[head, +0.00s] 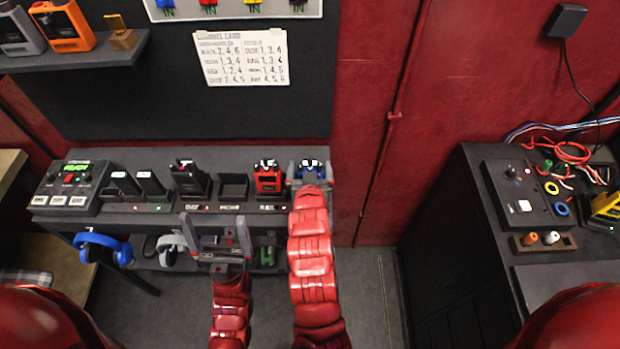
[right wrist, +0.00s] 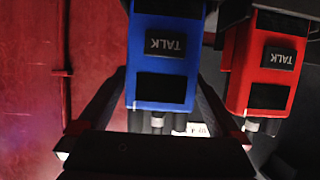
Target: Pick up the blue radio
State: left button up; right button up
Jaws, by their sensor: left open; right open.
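The blue radio (head: 311,164) stands at the right end of the dark charging shelf against the back wall. In the right wrist view it (right wrist: 163,50) fills the top middle, with a TALK button on its face. My right gripper (head: 308,170) is open, with one finger on each side of the blue radio; I cannot tell whether they touch it. My left gripper (head: 215,226) is open and empty in front of the shelf, left of the right arm. The lower part of the blue radio is hidden by my right gripper in the head view.
A red radio (head: 268,178) stands close to the left of the blue one; it also shows in the right wrist view (right wrist: 266,68). Black radios (head: 190,180) and an empty slot (head: 233,186) lie further left. Headphones (head: 102,246) hang below. A dark cabinet (head: 450,245) stands right.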

jog(key=shift+w+f, duration=0.3)
jog(key=shift+w, duration=0.3)
jog(key=shift+c, duration=0.2)
jog(key=c, duration=1.4)
jog(key=shift+o, duration=0.2)
jog(key=shift+r, duration=0.1)
notch_tip(320, 180, up, 10)
jog(key=b, duration=0.3)
